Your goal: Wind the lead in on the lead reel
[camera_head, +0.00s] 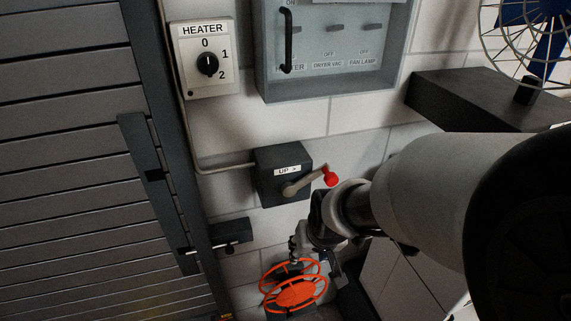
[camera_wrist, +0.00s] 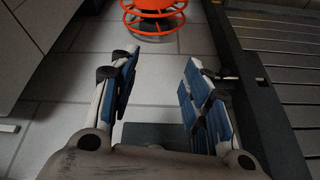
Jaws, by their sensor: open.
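The lead reel (camera_head: 293,291) has two orange spoked rims and stands low by the tiled wall, at the bottom of the head view. In the wrist view its orange rims (camera_wrist: 153,12) show at the top edge, cut off, beyond the fingertips. My gripper (camera_wrist: 160,70) is open, with nothing between its blue-padded fingers. In the head view my gripper (camera_head: 299,250) is partly hidden by its own wrist and appears just above the reel; I cannot tell whether it touches. The reel's crank and the lead cannot be made out.
A dark box marked UP (camera_head: 282,175) with a red-knobbed crank (camera_head: 330,177) is on the wall above my gripper. A slatted shutter (camera_head: 75,150) is at left. A heater dial (camera_head: 206,62), switch cabinet (camera_head: 335,55) and fan (camera_head: 530,35) on a dark shelf (camera_head: 470,100) are higher up.

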